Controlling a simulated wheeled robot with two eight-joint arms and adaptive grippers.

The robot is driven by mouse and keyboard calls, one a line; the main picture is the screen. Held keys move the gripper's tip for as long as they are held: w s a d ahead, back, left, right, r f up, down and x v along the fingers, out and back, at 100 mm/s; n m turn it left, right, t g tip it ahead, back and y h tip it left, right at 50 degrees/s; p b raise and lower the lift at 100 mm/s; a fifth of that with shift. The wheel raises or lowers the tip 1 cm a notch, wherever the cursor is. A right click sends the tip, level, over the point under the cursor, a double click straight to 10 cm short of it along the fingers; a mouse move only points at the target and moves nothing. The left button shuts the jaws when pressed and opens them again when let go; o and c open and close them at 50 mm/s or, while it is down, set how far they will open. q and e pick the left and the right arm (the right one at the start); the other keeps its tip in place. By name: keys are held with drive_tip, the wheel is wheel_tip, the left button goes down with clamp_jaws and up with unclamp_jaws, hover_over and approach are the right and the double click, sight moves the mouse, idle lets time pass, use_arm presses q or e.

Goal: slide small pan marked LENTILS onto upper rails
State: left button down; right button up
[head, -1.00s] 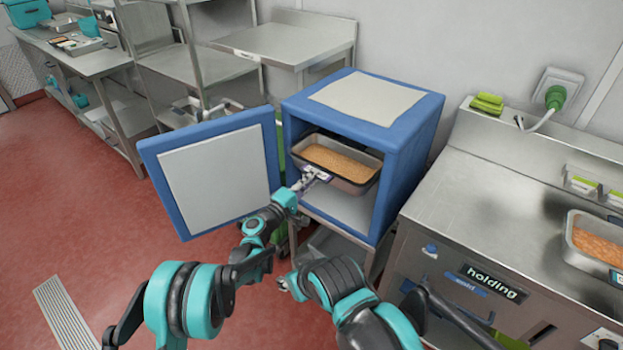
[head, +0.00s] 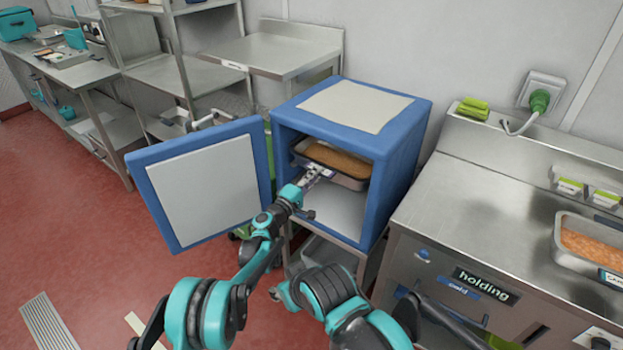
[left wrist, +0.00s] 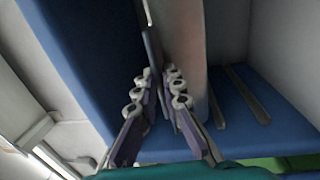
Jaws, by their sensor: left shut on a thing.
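The small pan (head: 345,163), grey with a brown grainy filling, sits in the upper part of the open blue cabinet (head: 402,150), mostly inside its mouth. My left gripper (head: 318,172) is shut on the pan's near end at the cabinet opening. In the left wrist view the gripper's fingers (left wrist: 158,88) close on a thin edge of the pan (left wrist: 184,60). Rails (left wrist: 245,95) show on the cabinet's inner wall there. The pan's marking is not readable. My right arm shows low in the head view, and its fingertips cannot be made out clearly.
The cabinet's door (head: 200,190) stands open to the left, close to my left arm. The holding counter (head: 490,190) is on the right, with another filled pan (head: 597,245) set in it. The space below the pan inside the cabinet is empty.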

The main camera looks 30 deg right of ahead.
sight(324, 166)
use_arm(q)
drive_tip(key=shift+f+x, duration=0.1)
drive_tip(key=shift+x, duration=1)
drive_tip(key=shift+f+x, duration=0.15)
drive_tip(key=shift+x, duration=0.95)
drive_tip(key=shift+w+d+f, duration=0.1)
drive_tip(key=shift+d+f, duration=0.1)
drive_tip(key=c, duration=1.1)
unclamp_jaws()
drive_tip(key=shift+f, duration=0.1)
drive_tip(key=shift+a, duration=0.1)
drive_tip(key=v, duration=0.6)
drive_tip(key=shift+s+a, duration=0.2)
drive_tip(key=shift+a, duration=0.15)
